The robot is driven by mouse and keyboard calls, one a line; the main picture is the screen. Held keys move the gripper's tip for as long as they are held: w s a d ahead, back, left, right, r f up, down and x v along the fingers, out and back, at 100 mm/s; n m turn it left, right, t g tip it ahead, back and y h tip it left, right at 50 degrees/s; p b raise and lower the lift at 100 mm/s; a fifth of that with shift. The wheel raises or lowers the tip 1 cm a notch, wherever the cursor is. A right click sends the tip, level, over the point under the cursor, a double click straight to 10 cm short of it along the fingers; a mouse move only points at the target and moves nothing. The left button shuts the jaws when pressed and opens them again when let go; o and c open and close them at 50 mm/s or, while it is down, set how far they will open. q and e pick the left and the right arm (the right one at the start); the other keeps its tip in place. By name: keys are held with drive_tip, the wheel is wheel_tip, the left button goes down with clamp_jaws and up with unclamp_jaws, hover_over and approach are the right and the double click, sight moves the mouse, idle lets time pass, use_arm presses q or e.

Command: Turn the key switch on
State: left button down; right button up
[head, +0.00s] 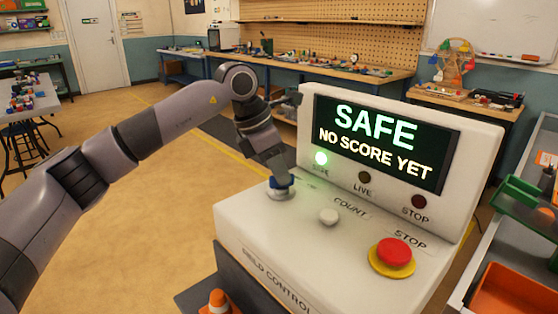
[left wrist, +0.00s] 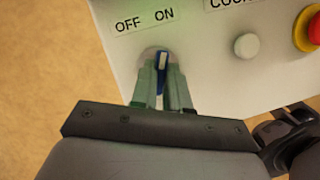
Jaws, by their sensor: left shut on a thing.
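The key switch (head: 281,191) is a blue knob on a round pale base, at the left of the white control box's sloped top. My left gripper (head: 278,178) reaches down onto it and is shut on it. In the left wrist view the fingers (left wrist: 163,88) stand either side of the blue key switch (left wrist: 163,62). Its white mark points up the picture, nearer the ON label (left wrist: 164,14) than the OFF label (left wrist: 127,24). My right gripper is not in view.
A white COUNT button (head: 328,217) and a red STOP button (head: 394,251) on a yellow base sit right of the switch. The LIVE lamp (head: 364,177) and STOP lamp (head: 419,202) are dark. An orange cone (head: 218,302) stands at the box's front left.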

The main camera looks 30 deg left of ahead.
use_arm(q)
drive_tip(key=shift+w+r+m+g+h+p, duration=0.1)
drive_tip(key=shift+m+g+h+p, duration=0.2)
drive_tip(key=shift+m+p, duration=0.5)
drive_tip(key=shift+r+m+g+h+p, duration=0.1)
drive_tip(key=shift+m+g+p, duration=0.35)
drive_tip(key=shift+m, duration=0.65)
drive_tip(key=shift+f, duration=0.1)
drive_tip(key=c, duration=1.1)
unclamp_jaws()
drive_tip(key=v, duration=0.7)
drive_tip(key=shift+a, duration=0.1)
